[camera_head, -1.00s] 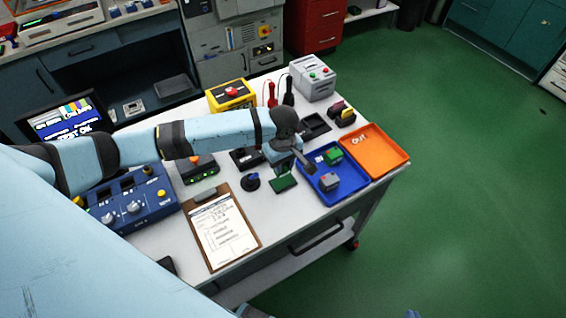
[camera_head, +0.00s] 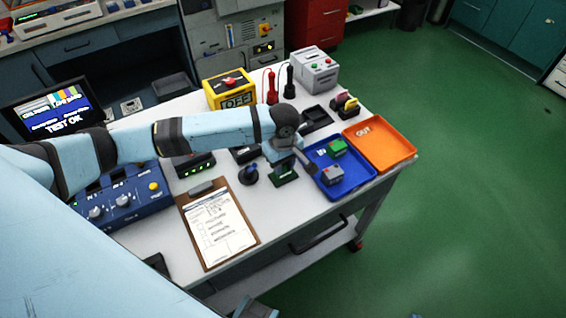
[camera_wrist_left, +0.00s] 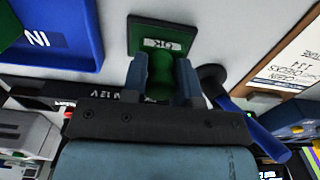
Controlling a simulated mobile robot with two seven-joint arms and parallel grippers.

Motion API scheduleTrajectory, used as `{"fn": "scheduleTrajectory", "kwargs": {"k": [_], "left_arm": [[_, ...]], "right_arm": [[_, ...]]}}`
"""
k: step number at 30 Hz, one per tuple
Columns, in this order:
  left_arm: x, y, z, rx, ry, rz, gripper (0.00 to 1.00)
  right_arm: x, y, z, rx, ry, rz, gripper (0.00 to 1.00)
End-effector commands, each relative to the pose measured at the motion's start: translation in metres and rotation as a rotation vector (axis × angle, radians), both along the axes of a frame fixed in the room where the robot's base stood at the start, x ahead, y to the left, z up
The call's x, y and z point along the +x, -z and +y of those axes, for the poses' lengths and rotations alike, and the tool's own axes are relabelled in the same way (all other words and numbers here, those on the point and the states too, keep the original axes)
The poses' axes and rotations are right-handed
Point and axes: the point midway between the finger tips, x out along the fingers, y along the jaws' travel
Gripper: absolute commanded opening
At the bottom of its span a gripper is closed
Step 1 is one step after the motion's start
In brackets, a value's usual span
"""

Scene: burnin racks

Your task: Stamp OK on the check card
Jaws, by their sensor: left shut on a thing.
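The check card (camera_head: 220,232) lies on a brown clipboard (camera_head: 209,262) at the front of the table. It also shows partly at the right of the left wrist view (camera_wrist_left: 298,62). The green OK stamp (camera_wrist_left: 162,72) is between the fingers of my left gripper (camera_wrist_left: 163,82), which is shut on its green handle. Its dark base carries an OK label. In the head view, the stamp (camera_head: 285,179) sits low at the table, right of the clipboard, with my left gripper (camera_head: 290,163) above it. I cannot tell whether its base touches the table. My right gripper is out of view.
A dark round-based thing with a blue handle (camera_head: 249,175) stands close left of the stamp. A blue IN tray (camera_head: 343,191) and an orange OUT tray (camera_head: 385,150) lie to the right. A blue control box (camera_head: 124,202) is left of the clipboard. A yellow box (camera_head: 229,90) stands behind.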

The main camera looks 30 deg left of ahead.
Motion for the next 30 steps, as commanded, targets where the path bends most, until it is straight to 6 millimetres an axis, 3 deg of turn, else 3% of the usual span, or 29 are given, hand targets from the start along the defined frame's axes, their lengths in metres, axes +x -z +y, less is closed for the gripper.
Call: {"fn": "scheduleTrajectory", "kwargs": {"k": [30], "left_arm": [[0.0002,0.0080,-0.0002,-0.001,-0.001,0.001,0.12]], "right_arm": [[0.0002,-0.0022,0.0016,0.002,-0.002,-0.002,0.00]]}}
